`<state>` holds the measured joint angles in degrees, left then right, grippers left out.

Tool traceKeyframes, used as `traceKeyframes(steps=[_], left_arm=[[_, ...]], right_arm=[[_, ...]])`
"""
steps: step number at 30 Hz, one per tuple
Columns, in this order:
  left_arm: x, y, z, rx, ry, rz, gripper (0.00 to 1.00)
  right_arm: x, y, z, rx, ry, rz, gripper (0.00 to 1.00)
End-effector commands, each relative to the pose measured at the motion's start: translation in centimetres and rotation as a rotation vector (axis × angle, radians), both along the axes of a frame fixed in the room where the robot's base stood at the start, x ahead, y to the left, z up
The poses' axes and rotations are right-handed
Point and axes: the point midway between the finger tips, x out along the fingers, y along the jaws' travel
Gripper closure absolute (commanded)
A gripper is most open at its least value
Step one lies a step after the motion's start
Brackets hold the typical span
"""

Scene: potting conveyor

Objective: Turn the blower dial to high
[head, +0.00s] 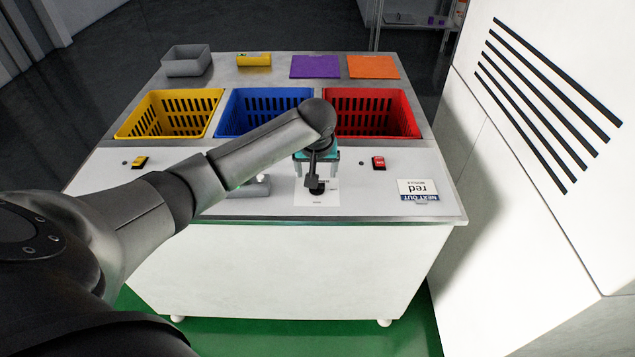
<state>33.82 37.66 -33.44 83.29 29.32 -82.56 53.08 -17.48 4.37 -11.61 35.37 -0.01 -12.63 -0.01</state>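My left arm comes in from the left and bends down over the middle of the table. My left gripper (315,174) points down at a white label plate (318,201) near the table's front edge. A small black round part at its lower end, on the plate, looks like the dial (316,190). The gripper and wrist cover most of it, so its setting and whether the fingers touch it cannot be told. The finger gap is too small to read. A teal part shows just behind the gripper. My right gripper is out of view.
Yellow (128,129), blue (228,128) and red (413,128) baskets sit behind the plate. A white cabinet (535,200) stands right.

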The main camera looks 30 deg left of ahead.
Motion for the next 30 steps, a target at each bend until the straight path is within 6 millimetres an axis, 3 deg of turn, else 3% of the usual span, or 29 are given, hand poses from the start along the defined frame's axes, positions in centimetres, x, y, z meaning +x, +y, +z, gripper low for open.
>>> traceKeyframes(steps=[6,12,26,30], left_arm=[[1.2,0.7,-3.5,0.0,0.001,0.0,0.18],[1.9,1.1,-5.4,-0.001,0.0,0.0,0.18],[2.2,1.3,-6.1,-0.001,-0.002,-0.002,0.18],[2.2,1.3,-6.1,-0.001,-0.002,-0.002,0.32]], right_arm=[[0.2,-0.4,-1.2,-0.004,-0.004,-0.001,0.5],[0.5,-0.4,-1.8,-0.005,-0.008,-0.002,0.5],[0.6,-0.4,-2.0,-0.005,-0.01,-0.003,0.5],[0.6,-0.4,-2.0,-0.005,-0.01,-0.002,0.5]])
